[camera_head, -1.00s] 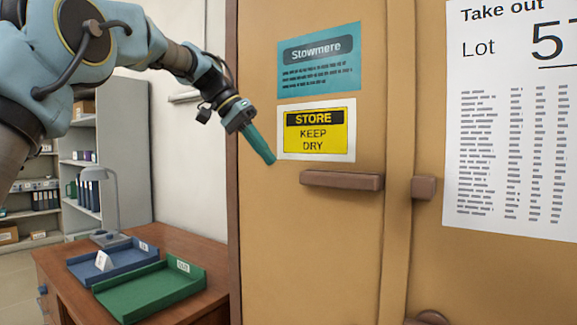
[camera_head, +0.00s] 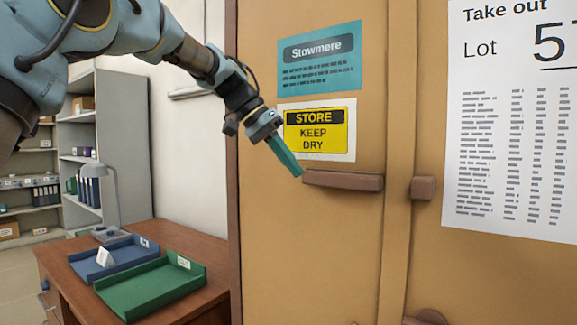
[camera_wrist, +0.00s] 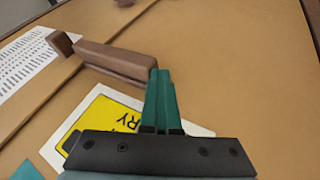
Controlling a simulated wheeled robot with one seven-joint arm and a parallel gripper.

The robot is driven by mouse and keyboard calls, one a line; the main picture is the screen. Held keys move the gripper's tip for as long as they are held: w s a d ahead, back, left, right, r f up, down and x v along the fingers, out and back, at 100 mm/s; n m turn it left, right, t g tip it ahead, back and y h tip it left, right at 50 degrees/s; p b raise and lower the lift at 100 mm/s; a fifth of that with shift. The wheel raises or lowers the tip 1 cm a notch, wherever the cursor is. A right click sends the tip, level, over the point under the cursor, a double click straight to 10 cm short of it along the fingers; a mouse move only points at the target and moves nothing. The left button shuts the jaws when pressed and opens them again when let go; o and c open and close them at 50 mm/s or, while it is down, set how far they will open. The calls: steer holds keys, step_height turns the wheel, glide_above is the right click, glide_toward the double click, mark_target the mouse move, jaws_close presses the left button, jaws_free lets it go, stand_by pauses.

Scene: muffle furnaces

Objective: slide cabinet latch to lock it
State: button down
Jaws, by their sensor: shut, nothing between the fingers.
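The brown latch bar (camera_head: 345,181) lies level on the tan cabinet door (camera_head: 310,250), below the yellow sign. A small brown catch block (camera_head: 423,188) sits to its right, past the door seam, with a gap between them. My gripper (camera_head: 299,174) is shut and empty, its green fingers pointing down at the bar's left end. In the wrist view the fingertips (camera_wrist: 160,72) are right beside the near end of the latch bar (camera_wrist: 115,58); I cannot tell whether they touch. The catch block also shows in the wrist view (camera_wrist: 60,43).
A yellow store sign (camera_head: 319,130) and a teal label (camera_head: 319,60) are on the door. A printed lot sheet (camera_head: 510,130) hangs on the right door. A desk with a green tray (camera_head: 150,290) and a blue tray (camera_head: 90,268) stands lower left.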

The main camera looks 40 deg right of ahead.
mark_target(330, 173)
steer(key=s, duration=0.2)
steer(key=s+d, duration=0.1)
steer(key=s, duration=0.2)
steer(key=s+d+b, duration=0.1)
steer(key=s, duration=0.1)
steer(key=shift+s, duration=0.4)
